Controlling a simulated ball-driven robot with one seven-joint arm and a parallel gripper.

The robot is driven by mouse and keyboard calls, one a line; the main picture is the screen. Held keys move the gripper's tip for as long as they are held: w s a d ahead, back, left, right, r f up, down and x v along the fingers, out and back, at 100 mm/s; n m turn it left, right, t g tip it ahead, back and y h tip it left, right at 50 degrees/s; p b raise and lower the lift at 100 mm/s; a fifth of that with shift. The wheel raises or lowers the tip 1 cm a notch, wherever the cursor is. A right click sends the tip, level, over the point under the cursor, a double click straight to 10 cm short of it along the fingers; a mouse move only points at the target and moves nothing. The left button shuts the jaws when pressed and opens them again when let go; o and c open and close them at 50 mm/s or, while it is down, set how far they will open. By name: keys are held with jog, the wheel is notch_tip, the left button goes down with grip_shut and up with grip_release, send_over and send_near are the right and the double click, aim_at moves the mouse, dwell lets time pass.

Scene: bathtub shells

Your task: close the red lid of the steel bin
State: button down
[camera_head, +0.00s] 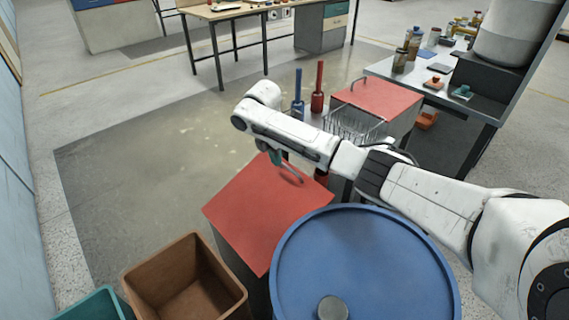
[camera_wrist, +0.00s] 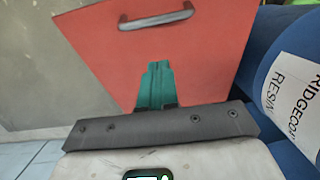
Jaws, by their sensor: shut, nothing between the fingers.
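A red lid (camera_head: 255,215) with a grey bar handle (camera_head: 291,172) at its far edge lies over a dark bin body (camera_head: 238,275) in front of me. I cannot tell whether the lid is fully down. In the wrist view the red lid (camera_wrist: 215,50) fills the middle, with its handle (camera_wrist: 157,17) at the top. My gripper (camera_head: 276,158) is over the lid's far part, close to the handle. Its teal fingers (camera_wrist: 156,72) are together and empty, pointing toward the lid. Contact with the lid is unclear. The arm hides part of the bin's far right side.
A blue drum (camera_head: 365,265) stands close at the lid's right. An open brown bin (camera_head: 185,275) and a teal bin (camera_head: 100,305) stand at its left. Another red-topped grey box (camera_head: 378,98) and a wire basket (camera_head: 352,125) stand behind. Floor at left is clear.

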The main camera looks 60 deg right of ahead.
aim_at(289, 168)
jog(key=d+f, duration=0.1)
jog(key=f, duration=0.1)
jog(key=d+f, duration=0.1)
jog(key=f, duration=0.1)
jog(key=shift+s+d+f, duration=0.1)
jog(key=shift+s+d, duration=0.25)
jog(key=shift+s, duration=0.05)
jog(key=shift+s+d+f, duration=0.1)
jog(key=shift+d+f, duration=0.2)
jog(key=shift+d, duration=0.1)
jog(key=shift+y, duration=0.7)
jog(key=f+b, duration=0.1)
jog(key=d+f+b, duration=0.2)
jog(key=shift+s+f+b, duration=0.25)
jog(key=shift+b, duration=0.1)
jog(key=shift+r, duration=0.1)
